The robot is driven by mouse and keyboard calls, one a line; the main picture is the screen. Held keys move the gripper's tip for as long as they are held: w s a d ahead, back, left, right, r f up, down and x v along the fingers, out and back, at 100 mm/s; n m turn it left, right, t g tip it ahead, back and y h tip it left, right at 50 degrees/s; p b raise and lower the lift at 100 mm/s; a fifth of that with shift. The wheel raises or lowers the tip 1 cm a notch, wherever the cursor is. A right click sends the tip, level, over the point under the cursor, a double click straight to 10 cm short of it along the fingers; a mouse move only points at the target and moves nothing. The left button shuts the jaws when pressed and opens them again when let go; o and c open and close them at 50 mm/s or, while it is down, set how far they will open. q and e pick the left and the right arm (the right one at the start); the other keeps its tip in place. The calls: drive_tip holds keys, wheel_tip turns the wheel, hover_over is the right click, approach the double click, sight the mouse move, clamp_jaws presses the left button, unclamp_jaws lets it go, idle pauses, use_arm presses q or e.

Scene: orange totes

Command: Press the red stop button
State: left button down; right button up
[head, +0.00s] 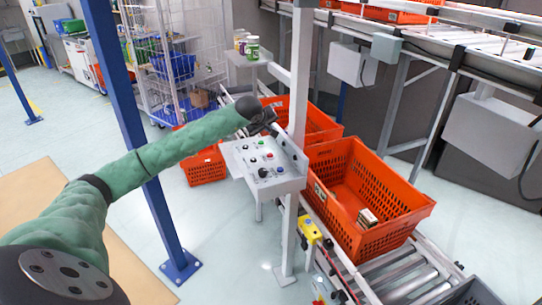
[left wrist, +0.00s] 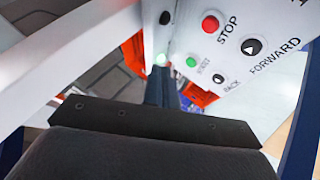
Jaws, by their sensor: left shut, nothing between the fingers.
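The grey control panel (head: 240,158) stands on a post at the centre of the head view, its sloped face carrying several buttons. In the left wrist view the red button (left wrist: 210,24), labelled STOP, is at the upper right of the panel face. My left gripper (head: 271,121) is at the far upper edge of the panel in the head view. In the left wrist view its narrow dark fingers (left wrist: 160,82) are shut and empty, left of the red button and apart from it. Whether the fingertips touch the panel, I cannot tell. My right gripper is in neither view.
In the left wrist view a green START button (left wrist: 190,62), a black FORWARD button (left wrist: 252,47) and a black BACK button (left wrist: 218,78) surround the red one. Orange totes (head: 340,152) stand on the roller conveyor behind the panel. A blue post (head: 130,120) stands beside my arm.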

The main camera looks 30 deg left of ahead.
sight(269, 156)
use_arm(q)
drive_tip(key=shift+d+m, duration=0.1)
drive_tip(key=shift+m, duration=0.3)
drive_tip(key=shift+f, duration=0.1)
drive_tip(key=shift+f, duration=3.1)
drive_tip(key=shift+f+b, duration=1.15)
drive_tip(key=shift+f, duration=0.05)
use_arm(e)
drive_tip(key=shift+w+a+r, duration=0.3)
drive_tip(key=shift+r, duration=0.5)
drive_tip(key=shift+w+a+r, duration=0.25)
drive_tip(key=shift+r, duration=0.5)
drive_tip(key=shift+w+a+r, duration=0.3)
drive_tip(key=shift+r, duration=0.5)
use_arm(q)
drive_tip(key=shift+f, duration=0.1)
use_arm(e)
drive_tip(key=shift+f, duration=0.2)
